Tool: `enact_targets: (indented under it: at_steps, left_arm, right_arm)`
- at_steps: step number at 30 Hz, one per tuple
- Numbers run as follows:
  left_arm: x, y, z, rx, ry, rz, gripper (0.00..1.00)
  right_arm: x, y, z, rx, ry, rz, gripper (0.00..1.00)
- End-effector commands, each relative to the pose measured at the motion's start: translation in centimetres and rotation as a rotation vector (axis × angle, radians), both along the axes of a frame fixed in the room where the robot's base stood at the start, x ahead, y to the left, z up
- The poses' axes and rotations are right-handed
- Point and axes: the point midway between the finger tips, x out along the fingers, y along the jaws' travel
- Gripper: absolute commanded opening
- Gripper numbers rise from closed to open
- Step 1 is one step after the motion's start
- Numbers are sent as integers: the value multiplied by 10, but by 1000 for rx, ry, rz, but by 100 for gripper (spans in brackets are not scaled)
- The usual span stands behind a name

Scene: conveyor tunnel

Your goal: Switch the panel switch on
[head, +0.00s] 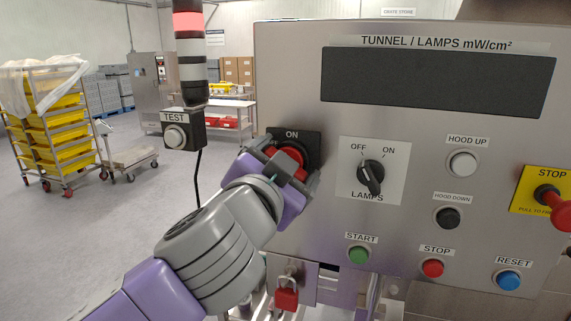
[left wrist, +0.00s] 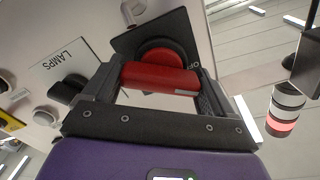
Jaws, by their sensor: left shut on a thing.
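The panel switch is a red rotary handle (head: 292,157) on a black plate (head: 313,138) at the left edge of the steel control panel. An ON label shows at the plate's top, and an OFF label is partly covered at its left. My left gripper (head: 281,166) is at the switch, shut on the red handle. In the left wrist view the red handle (left wrist: 160,78) lies across between the two dark fingers, in front of a round red base (left wrist: 166,56). The gripper hides part of the handle in the head view, so its exact angle is hard to tell. My right gripper is not in view.
A black LAMPS knob (head: 370,174) sits close right of the switch. START (head: 358,254), STOP (head: 433,268) and RESET (head: 508,280) buttons are lower right. A TEST box (head: 181,133) hangs left, under a light tower (head: 190,55). A red padlock (head: 286,294) is below.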

Motion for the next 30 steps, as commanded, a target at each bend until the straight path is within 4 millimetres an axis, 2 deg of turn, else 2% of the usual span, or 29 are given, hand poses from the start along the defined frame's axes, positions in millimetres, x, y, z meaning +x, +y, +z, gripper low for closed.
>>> enact_targets:
  at_steps: [17,18,20,26,30]
  left_arm:
    - [0,0,-1,35,-9,0,55]
    - [0,0,-1,35,-9,0,92]
    - [0,0,-1,35,-9,0,100]
    - [0,0,-1,34,-10,1,100]
    - [-9,3,0,33,-12,-1,100]
  right_arm:
    - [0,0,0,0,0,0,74]
    - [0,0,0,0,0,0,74]
    - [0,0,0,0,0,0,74]
    - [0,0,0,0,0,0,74]
    - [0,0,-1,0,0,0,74]
